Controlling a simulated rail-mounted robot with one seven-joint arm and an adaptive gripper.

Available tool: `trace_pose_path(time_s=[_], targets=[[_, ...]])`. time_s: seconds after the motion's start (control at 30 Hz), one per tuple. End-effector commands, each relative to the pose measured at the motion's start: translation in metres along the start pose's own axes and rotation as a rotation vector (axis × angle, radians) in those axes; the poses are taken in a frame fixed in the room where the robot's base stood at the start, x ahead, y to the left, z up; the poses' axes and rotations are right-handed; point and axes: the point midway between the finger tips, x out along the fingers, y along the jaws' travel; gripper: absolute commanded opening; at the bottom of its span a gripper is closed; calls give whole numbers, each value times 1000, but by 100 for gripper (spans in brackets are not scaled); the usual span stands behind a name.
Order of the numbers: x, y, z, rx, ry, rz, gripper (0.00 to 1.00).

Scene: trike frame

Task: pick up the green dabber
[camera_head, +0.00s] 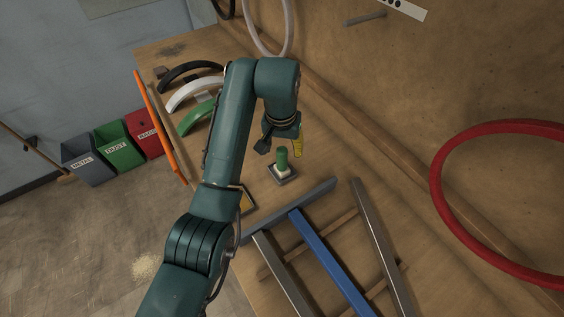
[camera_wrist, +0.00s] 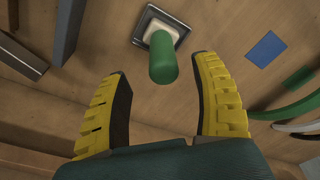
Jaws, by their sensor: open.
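The green dabber (camera_head: 282,158) stands upright on a small dark-rimmed square base (camera_head: 283,174) on the workbench. In the wrist view the dabber (camera_wrist: 163,60) shows as a green cylinder on a pale block, near the top middle. My gripper (camera_head: 282,145) hangs close above and beside the dabber in the head view. Its yellow, black-padded fingers (camera_wrist: 163,72) are open and apart in the wrist view. The dabber's green end shows between and slightly beyond the fingertips, and nothing is held.
Metal bars and a blue bar (camera_head: 322,258) lie close in front of the dabber. Black, white and green arches (camera_head: 196,116) stand at the back left. A blue patch (camera_wrist: 265,49) lies on the bench. A red hoop (camera_head: 436,190) is at the right.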

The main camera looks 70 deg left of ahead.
Motion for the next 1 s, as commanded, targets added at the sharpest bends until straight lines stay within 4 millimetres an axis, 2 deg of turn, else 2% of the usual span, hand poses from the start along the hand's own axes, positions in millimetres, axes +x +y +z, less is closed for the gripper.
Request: trace_pose_path(time_s=[0.37,0.43,0.6,0.83,1.0], targets=[[26,-2,-1,0,-1,0,64],[42,-4,-3,0,-2,0,64],[58,-3,-3,0,-2,0,64],[61,-3,-3,0,-1,0,65],[60,-3,-3,0,-1,0,33]])
